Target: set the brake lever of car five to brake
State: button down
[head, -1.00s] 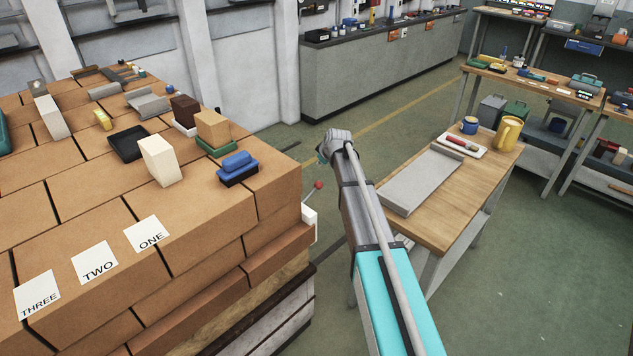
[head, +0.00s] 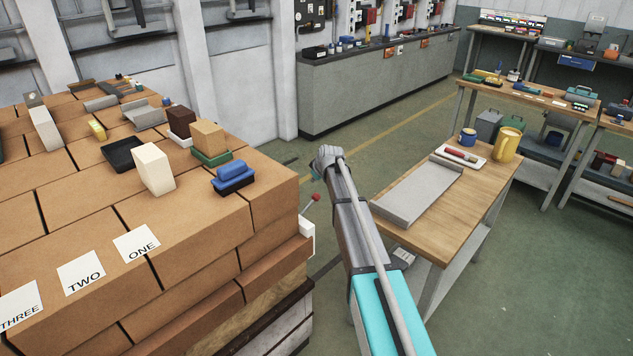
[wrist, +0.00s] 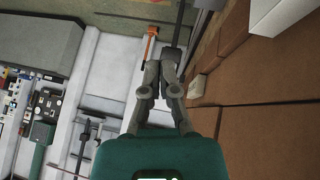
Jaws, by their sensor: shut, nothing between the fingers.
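A lever with a red knob (head: 316,197) stands out from a white housing (head: 307,235) on the right end of the brick-loaded car (head: 280,322). I see no number on this car. My arm reaches forward just right of the lever, and in the head view my gripper is mostly hidden beyond the wrist. In the wrist view my gripper (wrist: 171,58) has its fingers together with nothing between them. A small pale block (wrist: 197,87) shows beside the fingers against the bricks, apart from them; I cannot tell whether it is the lever housing.
Cards marked ONE (head: 136,243), TWO (head: 82,272) and THREE (head: 17,307) lie on the bricks among small blocks and trays. A wooden table (head: 470,205) with a grey tray (head: 418,190) stands close right of my arm. Green floor is open beyond and at front right.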

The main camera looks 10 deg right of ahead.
jog(key=b, duration=0.4)
send_over(315, 196)
jog(key=a, duration=0.1)
notch_tip(315, 196, down, 4)
jog(key=shift+d+f+b, duration=0.25)
jog(key=shift+f+b, duration=0.5)
jog(key=shift+f, duration=0.2)
jog(key=shift+d+f+b, duration=0.2)
jog(key=shift+f+b, duration=0.55)
jog(key=shift+f, duration=0.15)
